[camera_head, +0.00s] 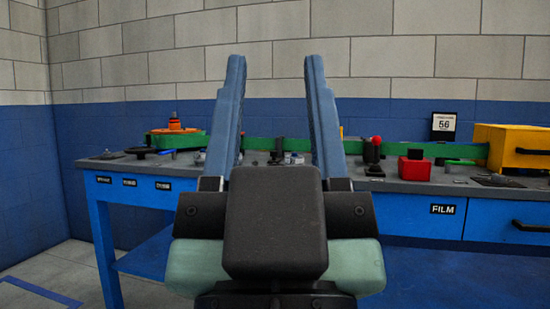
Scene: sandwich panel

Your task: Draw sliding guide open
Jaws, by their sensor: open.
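My gripper (275,62) is in the middle foreground, with two blue fingers pointing up and spread wide apart. It is open, and nothing shows between the fingers but the bench and wall beyond. A long green rail (400,150) runs along the back of the grey bench, behind the gripper. I cannot tell for sure which part is the sliding guide. A red block (415,168) and a black lever with a red knob (375,150) stand near the rail, right of the gripper. My gripper and wrist hide the middle of the bench.
A yellow box (512,150) with a black handle sits at the far right of the bench. An orange round part (177,126) is at the left. A blue drawer front marked FILM (420,208) is below the bench top. Open floor shows at lower left.

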